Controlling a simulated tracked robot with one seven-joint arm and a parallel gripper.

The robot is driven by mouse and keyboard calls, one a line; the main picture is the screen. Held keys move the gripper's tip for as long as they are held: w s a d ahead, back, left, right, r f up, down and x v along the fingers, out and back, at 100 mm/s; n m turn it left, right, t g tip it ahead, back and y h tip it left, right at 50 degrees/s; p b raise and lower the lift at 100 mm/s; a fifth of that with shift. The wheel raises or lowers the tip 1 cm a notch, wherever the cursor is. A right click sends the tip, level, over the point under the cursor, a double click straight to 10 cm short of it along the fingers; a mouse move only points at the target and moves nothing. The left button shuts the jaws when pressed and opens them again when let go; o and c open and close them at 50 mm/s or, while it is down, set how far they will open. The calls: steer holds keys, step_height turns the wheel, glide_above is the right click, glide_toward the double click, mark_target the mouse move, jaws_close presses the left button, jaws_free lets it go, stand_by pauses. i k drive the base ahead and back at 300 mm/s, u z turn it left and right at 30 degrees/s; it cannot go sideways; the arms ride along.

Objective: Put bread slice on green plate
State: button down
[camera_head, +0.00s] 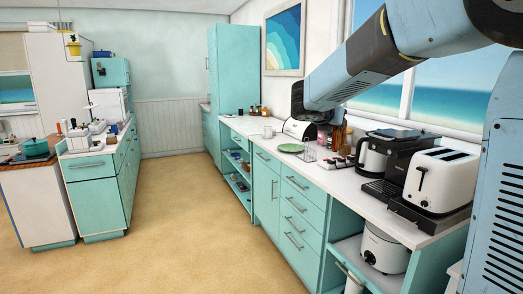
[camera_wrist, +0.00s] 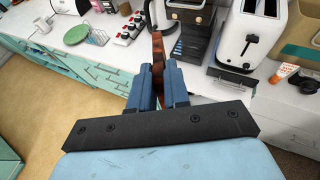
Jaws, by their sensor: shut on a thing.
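In the wrist view my gripper (camera_wrist: 159,78) is shut on a brown bread slice (camera_wrist: 158,48), which stands edge-on between the blue fingers. The slice shows against the counter, just left of the coffee machine. The fingers hide its lower part. The green plate (camera_head: 291,148) lies on the white counter in the head view, well along from the toaster. It also shows at the upper left of the wrist view (camera_wrist: 76,35), to the left of my gripper and apart from it. My fingers and the slice cannot be made out in the head view.
The white toaster (camera_head: 440,180), black coffee machine (camera_head: 402,168) and kettle (camera_head: 372,157) stand on the near counter. The floor (camera_head: 185,215) is clear.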

mark_target(291, 149)
steer(key=z, duration=1.1)
steer(key=i, duration=0.2)
steer(key=u, duration=2.5)
steer(key=i, duration=4.75)
steer(key=z, duration=0.05)
